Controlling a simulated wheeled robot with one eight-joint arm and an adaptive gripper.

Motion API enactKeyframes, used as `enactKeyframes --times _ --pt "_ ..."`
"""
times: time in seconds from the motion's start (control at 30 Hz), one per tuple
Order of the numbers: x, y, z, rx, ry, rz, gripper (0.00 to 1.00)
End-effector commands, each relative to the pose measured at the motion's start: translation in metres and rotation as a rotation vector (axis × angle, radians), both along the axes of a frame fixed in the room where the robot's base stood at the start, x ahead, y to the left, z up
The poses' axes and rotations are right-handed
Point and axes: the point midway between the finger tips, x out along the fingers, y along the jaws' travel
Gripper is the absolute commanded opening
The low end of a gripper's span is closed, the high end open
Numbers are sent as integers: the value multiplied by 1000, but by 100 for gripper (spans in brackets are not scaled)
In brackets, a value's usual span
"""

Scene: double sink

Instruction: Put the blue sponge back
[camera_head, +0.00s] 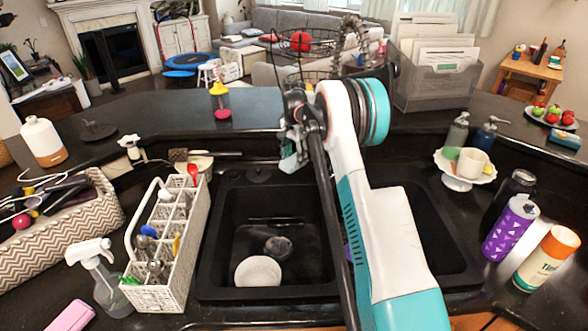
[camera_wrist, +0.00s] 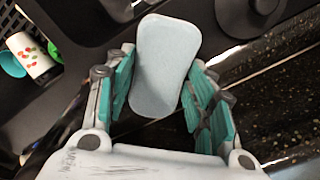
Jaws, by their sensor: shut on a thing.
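The pale blue sponge (camera_wrist: 165,65) stands between the two teal-padded fingers of my gripper (camera_wrist: 165,100) in the wrist view, with its rounded far end clear of the fingers. My gripper (camera_head: 293,148) is shut on it. In the head view my gripper hangs above the back edge of the double sink, near the left basin (camera_head: 215,245). There the sponge is hard to tell from the teal fingers, and my arm hides part of the sink and the area behind it.
A white utensil caddy (camera_head: 165,245) stands left of the sink. A white plate (camera_head: 258,271) lies in the left basin. A white stand (camera_head: 466,180) with a cup, two soap pumps, bottles and a blue block (camera_head: 565,138) are at right. A mesh file holder (camera_head: 437,78) stands on the raised ledge.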

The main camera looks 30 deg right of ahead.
Motion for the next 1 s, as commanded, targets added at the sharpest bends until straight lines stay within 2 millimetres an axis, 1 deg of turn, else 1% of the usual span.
enactKeyframes --times 0.17,0.43,0.73,0.87,0.9,0.97,1.0 --pt "0 0 -10 0 0 0 27" --pt "0 0 -46 0 0 0 27" --pt "0 0 -48 0 0 0 27" --pt "0 0 -52 0 0 0 27" --pt "0 0 -51 0 0 0 56" --pt "0 0 -51 0 0 0 70" --pt "0 0 -51 0 0 0 70"
